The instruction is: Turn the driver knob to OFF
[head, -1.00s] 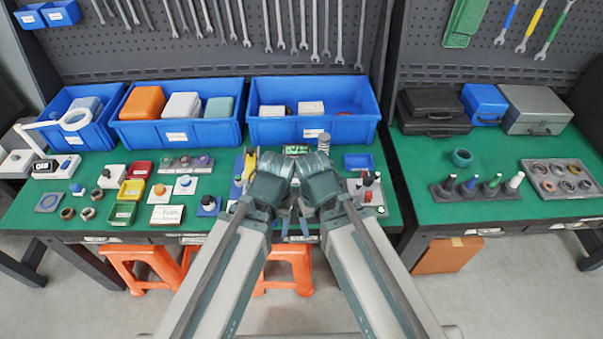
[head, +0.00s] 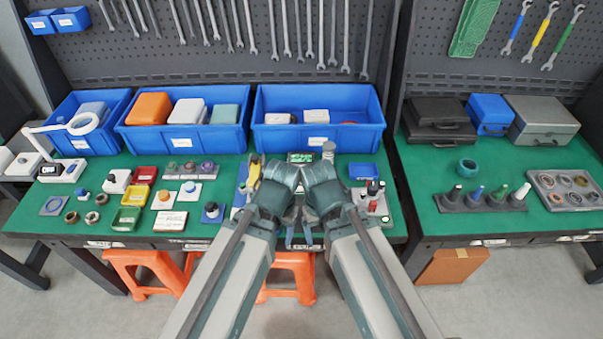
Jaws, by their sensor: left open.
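A fixture with a small green-lit display (head: 300,157) stands at the middle of the bench, mostly hidden behind my two forearms. I cannot make out the driver knob or its setting; it may be behind my arms. A grey unit with red and black knobs (head: 374,191) shows just right of my right wrist.
Blue bins (head: 318,120) line the back of the green bench (head: 400,225). A yellow-handled tool (head: 254,170) stands close beside my left wrist. Orange stools (head: 150,262) are below.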

